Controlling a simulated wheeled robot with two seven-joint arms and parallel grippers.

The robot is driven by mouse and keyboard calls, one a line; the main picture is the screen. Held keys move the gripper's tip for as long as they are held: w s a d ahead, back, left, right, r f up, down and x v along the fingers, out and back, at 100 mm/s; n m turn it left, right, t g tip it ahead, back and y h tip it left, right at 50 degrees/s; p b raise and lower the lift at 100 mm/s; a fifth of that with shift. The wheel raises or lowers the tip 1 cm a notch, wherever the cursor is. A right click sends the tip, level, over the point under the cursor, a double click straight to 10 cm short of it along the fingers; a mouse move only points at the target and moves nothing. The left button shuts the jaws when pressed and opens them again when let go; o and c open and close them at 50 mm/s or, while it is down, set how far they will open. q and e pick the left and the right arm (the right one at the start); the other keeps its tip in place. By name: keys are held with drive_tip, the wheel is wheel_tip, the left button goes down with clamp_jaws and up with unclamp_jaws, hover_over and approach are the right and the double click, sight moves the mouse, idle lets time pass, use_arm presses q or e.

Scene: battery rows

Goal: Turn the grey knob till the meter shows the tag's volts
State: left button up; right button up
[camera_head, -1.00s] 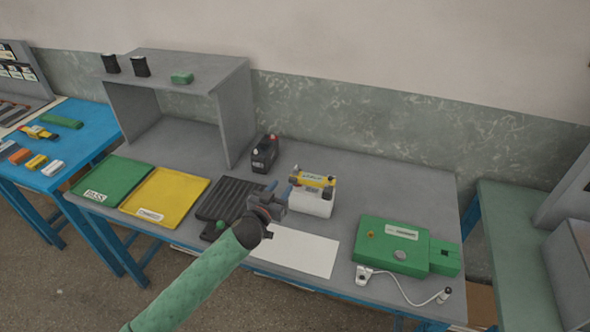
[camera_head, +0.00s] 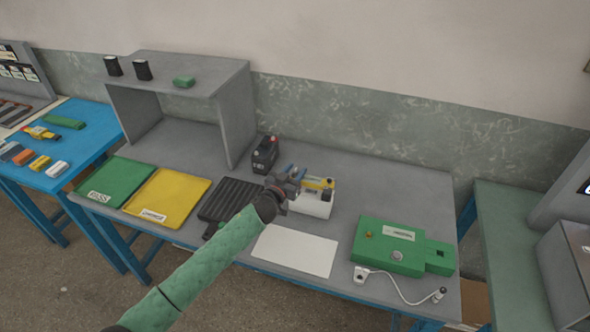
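The green box (camera_head: 380,246) lies at the right of the grey bench, with a round grey knob (camera_head: 397,256) on its top and a small orange-yellow part near its left end. A white label on it is too small to read. No meter reading or tag volts can be made out. My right gripper is not in view.
A black battery (camera_head: 265,154) stands behind. A black ribbed mat (camera_head: 232,199), yellow tray (camera_head: 168,195) and green tray (camera_head: 113,182) lie left. A white sheet (camera_head: 295,250) lies in front; a cabled white clip (camera_head: 361,274) lies before the green box.

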use_arm(q)
clamp_jaws()
